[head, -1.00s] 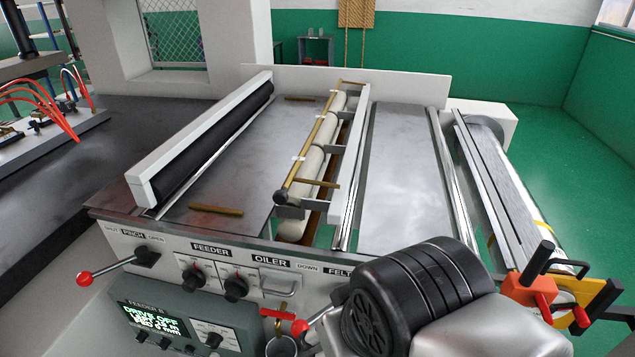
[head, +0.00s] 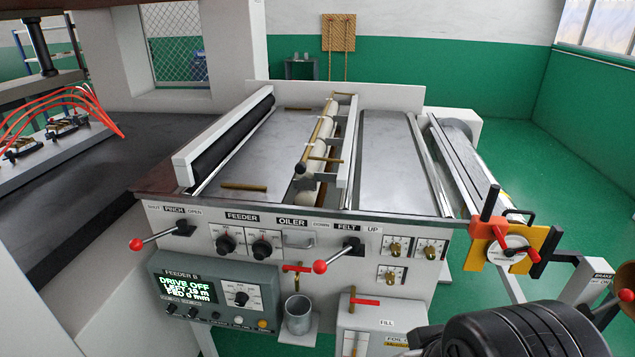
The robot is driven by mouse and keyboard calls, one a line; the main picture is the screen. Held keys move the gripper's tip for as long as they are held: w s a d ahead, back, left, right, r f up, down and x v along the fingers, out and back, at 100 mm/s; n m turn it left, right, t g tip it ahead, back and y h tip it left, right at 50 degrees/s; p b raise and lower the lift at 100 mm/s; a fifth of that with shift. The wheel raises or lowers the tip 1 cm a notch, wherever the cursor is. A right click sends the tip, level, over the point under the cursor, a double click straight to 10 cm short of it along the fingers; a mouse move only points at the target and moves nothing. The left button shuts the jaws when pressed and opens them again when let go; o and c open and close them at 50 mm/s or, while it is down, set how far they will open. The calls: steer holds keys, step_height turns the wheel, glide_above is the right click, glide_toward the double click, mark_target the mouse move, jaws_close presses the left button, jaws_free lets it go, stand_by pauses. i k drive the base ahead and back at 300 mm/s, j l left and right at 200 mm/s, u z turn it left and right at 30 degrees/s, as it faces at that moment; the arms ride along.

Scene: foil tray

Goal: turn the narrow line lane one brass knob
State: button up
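Three small brass knobs sit on white plates on the front panel, below and right of the FELT lever: an upper left knob (head: 394,249), an upper right knob (head: 430,251) and a lower knob (head: 390,276). Their plate lettering is too small to read, so I cannot tell which is the narrow line lane one knob. Nothing covers them. A black rounded part of my arm fills the bottom right corner, below and right of the knobs. My gripper is out of view.
A red-ended felt lever (head: 320,266) juts out left of the knobs. Below are a metal cup (head: 298,314) and a white foil box (head: 379,325) with a red-handled valve (head: 364,301). An orange clamp (head: 490,230) stands to the right. The panel around the knobs is clear.

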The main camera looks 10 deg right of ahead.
mark_target(395, 247)
steer(key=i+l, duration=0.1)
steer(key=l, duration=0.45)
steer(key=i+l+u, duration=0.1)
steer(key=l, duration=0.4)
steer(key=i+l, duration=0.15)
steer(key=l, duration=0.4)
steer(key=u, duration=0.05)
